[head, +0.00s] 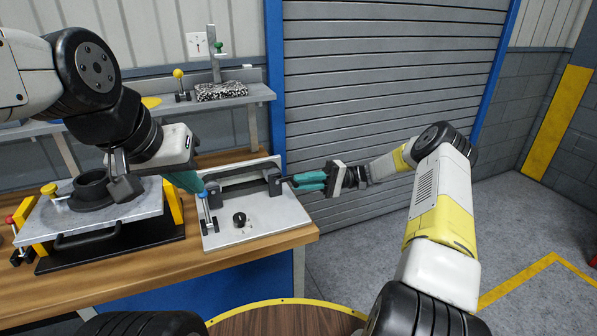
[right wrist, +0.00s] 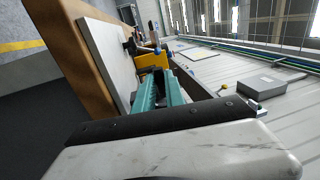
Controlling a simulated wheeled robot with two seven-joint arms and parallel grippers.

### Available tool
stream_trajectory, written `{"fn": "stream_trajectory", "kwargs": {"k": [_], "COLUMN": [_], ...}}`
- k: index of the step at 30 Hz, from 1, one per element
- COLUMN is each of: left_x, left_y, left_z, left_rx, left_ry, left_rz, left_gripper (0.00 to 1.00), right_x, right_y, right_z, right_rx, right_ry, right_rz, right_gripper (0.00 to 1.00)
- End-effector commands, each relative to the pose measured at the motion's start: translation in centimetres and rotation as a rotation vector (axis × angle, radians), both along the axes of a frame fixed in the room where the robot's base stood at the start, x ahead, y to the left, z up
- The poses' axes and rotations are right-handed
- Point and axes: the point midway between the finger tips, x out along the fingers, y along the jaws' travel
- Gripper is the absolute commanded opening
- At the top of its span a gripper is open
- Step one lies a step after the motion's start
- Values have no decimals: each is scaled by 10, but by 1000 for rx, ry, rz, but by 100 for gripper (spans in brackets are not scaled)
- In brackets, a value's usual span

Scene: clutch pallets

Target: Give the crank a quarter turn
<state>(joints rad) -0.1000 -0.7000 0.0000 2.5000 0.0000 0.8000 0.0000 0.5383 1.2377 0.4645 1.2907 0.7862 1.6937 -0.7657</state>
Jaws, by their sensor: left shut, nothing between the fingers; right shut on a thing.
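A light grey plate (head: 250,222) on the bench carries two black bearing blocks (head: 273,178) with a bar between them and a small black knob (head: 239,218). The crank's dark end (head: 286,180) shows at the right block, and its grip is mostly hidden by my fingers. My right gripper (head: 299,181) comes in from the right and is shut on the crank; its teal fingers also show in the right wrist view (right wrist: 160,93). My left gripper (head: 196,186) is shut and empty at the plate's left side, near a blue-topped lever (head: 204,203).
A black and yellow fixture (head: 110,240) with a grey plate and black ring stands left on the wooden bench (head: 200,262). A back shelf (head: 220,101) holds a speckled block (head: 221,91) and a yellow-knobbed clamp (head: 179,80). Floor right of the bench is open.

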Motion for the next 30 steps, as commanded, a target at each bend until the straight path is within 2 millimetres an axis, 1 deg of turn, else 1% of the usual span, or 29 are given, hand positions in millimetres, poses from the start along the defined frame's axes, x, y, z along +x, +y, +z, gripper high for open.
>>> {"fn": "stream_trajectory", "kwargs": {"k": [7,21,22,24,25,30], "left_x": [0,0,0,0,0,0], "left_y": [0,0,0,0,0,0], "left_z": [0,0,0,0,0,0], "left_rx": [0,0,0,0,0,0], "left_ry": [0,0,0,0,0,0], "left_rz": [0,0,0,0,0,0], "left_gripper": [0,0,0,0,0,0], "right_x": [-1,-1,-1,-1,-1,-1], "right_y": [1,2,2,2,1,1], "right_z": [-5,-5,-5,-5,-5,-5], "right_rx": [58,67,67,67,67,67], "right_ry": [21,23,23,23,23,23], "right_rz": [2,4,4,4,3,2], "right_gripper": [0,0,20,34,36,36]}}
